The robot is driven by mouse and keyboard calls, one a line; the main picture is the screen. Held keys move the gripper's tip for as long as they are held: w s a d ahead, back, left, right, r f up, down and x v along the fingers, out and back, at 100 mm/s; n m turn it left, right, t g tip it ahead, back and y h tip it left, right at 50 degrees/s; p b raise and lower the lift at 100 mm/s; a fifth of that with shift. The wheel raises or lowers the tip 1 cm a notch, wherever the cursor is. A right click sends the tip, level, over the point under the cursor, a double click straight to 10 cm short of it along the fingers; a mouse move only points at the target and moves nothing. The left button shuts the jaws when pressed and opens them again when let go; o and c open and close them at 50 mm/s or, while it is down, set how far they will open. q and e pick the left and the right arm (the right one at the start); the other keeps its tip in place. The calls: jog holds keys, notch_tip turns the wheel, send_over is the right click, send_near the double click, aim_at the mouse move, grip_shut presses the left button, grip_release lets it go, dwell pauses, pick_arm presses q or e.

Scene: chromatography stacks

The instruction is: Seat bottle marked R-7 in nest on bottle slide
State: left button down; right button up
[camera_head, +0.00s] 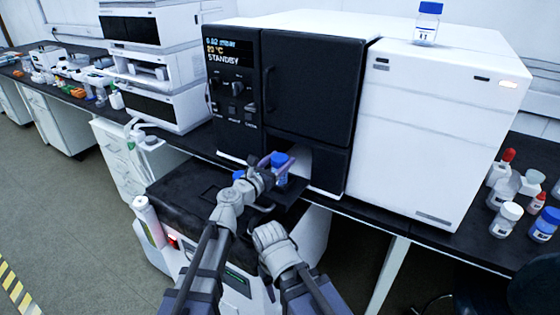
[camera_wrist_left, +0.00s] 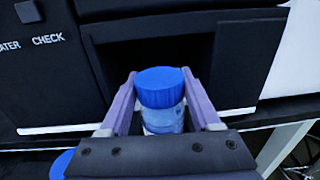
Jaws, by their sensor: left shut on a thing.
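My left gripper (camera_head: 270,164) is shut on a blue-capped bottle (camera_head: 281,168), in front of the dark opening low in the instrument. In the left wrist view the bottle (camera_wrist_left: 160,92) stands upright between the two purple fingers; I cannot read its mark. A dark slide (camera_head: 289,193) juts out below the opening; its nest is hidden, and I cannot tell whether the bottle touches it. A second blue cap (camera_head: 238,175) shows just left of the gripper. My right arm ends below the left one in the head view; its fingers cannot be made out.
The instrument (camera_head: 310,90) has a black front and a white right section (camera_head: 430,130). Another blue-capped bottle (camera_head: 427,24) stands on top. Several bottles (camera_head: 507,218) stand on the bench at right. A black-topped cart (camera_head: 185,190) is at left, mostly clear.

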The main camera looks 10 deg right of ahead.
pick_arm(q)
jog(key=shift+f, duration=0.15)
grip_release()
jog(key=shift+s, duration=0.1)
jog(key=v, duration=0.7)
jog(key=shift+s+a, duration=0.25)
dwell(0.4)
